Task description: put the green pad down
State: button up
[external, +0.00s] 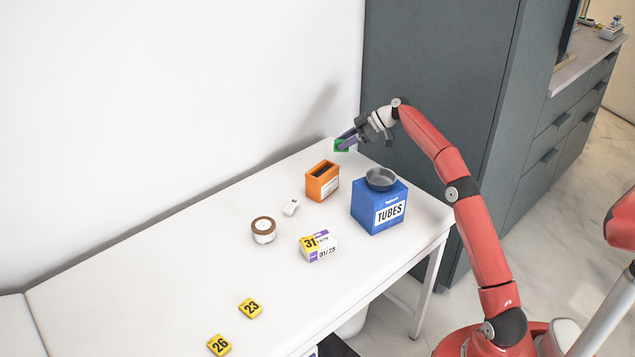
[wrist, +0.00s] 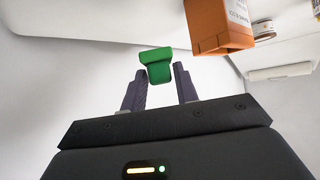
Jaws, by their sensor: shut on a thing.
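The green pad (wrist: 156,62) is between the fingertips of my gripper (wrist: 160,82) in the wrist view. In the external view the green pad (external: 341,146) shows as a small green patch at my gripper (external: 347,138), near the far end of the white table (external: 150,270). My gripper is shut on the pad, beyond the orange box. I cannot tell whether the pad touches the tabletop. Part of the pad is hidden by the fingers in the external view.
An orange box (external: 322,181) and a blue TUBES box (external: 379,207) with a grey bowl (external: 380,178) on top stand nearest my gripper. A grey cabinet (external: 440,80) stands behind.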

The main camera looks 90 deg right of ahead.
aim_at(349, 169)
jog(key=shift+s+d+f+b, duration=0.15)
jog(key=shift+s+d+f, duration=0.15)
jog(key=shift+f, duration=1.15)
jog(key=shift+s+d+f+b, duration=0.1)
jog(key=shift+s+d+f, duration=0.15)
jog(key=shift+f, duration=1.2)
jog(key=shift+s+d+f+b, duration=0.15)
jog(key=shift+s+d+f, duration=0.15)
jog(key=shift+f, duration=1.15)
jog(key=shift+f, duration=0.2)
jog(key=o, duration=1)
jog(key=shift+c, duration=0.2)
jog(key=shift+r, duration=0.15)
